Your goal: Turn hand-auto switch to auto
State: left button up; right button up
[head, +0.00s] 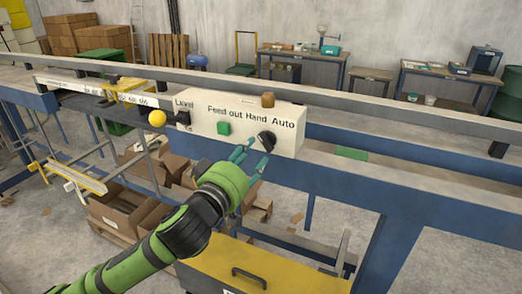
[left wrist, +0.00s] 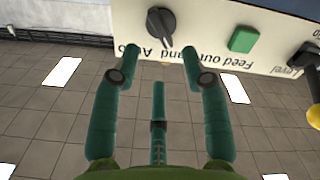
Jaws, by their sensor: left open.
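The hand-auto switch is a black round knob (head: 267,140) on the front of a cream control box (head: 202,122), below the words "Hand Auto". In the left wrist view the knob (left wrist: 160,27) shows upside down, and its ridge appears to tilt toward the "Hand" side. My left gripper (head: 246,156) is in front of the box, just below the knob. Its teal fingers (left wrist: 160,60) are spread and empty, with the knob just beyond the gap between the two upper tips. They look apart from the knob. My right gripper is in neither view.
A green button (head: 224,128) sits left of the knob and also shows in the left wrist view (left wrist: 243,39). A level switch (head: 183,118) and yellow ball (head: 157,118) are farther left. A blue-framed rail (head: 400,180) runs right. A yellow cover (head: 262,268) lies below.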

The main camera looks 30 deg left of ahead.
aim_at(264, 141)
pick_arm(q)
jog(key=w+b, duration=0.3)
jog(key=w, duration=0.2)
jog(key=shift+w+a+r+b, duration=0.1)
jog(key=shift+a+b, duration=0.1)
jog(key=shift+b, duration=0.15)
jog(key=shift+w, duration=0.5)
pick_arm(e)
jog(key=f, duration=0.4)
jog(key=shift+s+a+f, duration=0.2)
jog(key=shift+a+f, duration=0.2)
pick_arm(q)
grip_shut()
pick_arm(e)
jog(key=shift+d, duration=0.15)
